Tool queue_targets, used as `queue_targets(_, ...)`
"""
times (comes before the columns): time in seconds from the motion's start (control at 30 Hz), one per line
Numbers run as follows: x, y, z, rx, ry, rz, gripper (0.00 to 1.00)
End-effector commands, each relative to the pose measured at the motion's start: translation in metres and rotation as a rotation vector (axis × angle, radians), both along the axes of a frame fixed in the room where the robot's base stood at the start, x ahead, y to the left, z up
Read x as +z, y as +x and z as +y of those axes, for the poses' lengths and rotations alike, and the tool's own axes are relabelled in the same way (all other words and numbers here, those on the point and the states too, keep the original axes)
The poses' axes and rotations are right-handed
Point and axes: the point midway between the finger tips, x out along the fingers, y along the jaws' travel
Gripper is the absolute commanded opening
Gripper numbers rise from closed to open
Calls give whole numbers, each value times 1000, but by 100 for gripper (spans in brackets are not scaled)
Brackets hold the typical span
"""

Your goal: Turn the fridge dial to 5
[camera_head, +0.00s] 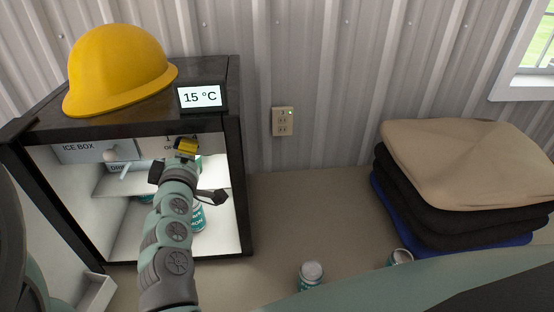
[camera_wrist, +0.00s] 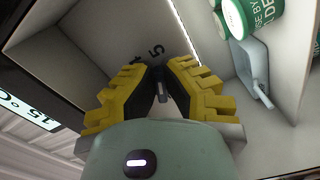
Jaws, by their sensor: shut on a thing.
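The small black fridge (camera_head: 241,150) stands open at the left, with a pale interior and a display (camera_head: 200,96) reading 15 °C at its top edge. The display also shows sideways in the wrist view (camera_wrist: 28,112). My gripper (camera_head: 187,146) is inside the upper part of the fridge. In the wrist view its yellow fingers (camera_wrist: 162,72) are shut on the fridge dial (camera_wrist: 163,92), a small dark knob mostly hidden between them. The numeral 5 shows just beyond the fingertips, with part of another numeral, apparently 4, to its left.
An ice box (camera_head: 83,152) and shelf lie left of my arm; cans (camera_head: 198,216) stand inside the fridge. A yellow hard hat (camera_head: 117,68) sits on top. Two cans, (camera_head: 311,274) and (camera_head: 400,257), and folded fabric (camera_head: 465,165) are on the right. An outlet (camera_head: 283,121) is on the wall.

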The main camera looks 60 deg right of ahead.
Motion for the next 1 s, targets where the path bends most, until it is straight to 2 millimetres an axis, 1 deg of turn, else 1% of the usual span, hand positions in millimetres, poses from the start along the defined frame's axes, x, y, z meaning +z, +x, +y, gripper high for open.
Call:
queue_targets(0.03,-4,4,3,12,9,-13,0)
queue_targets(0.47,1,7,6,25,23,-33,0)
queue_targets(0.5,2,8,6,27,22,-34,12)
queue_targets(0.8,3,7,6,24,17,-33,43)
queue_targets(0.83,3,7,5,23,18,-32,45)
queue_targets(1.0,2,6,5,19,18,-31,45)
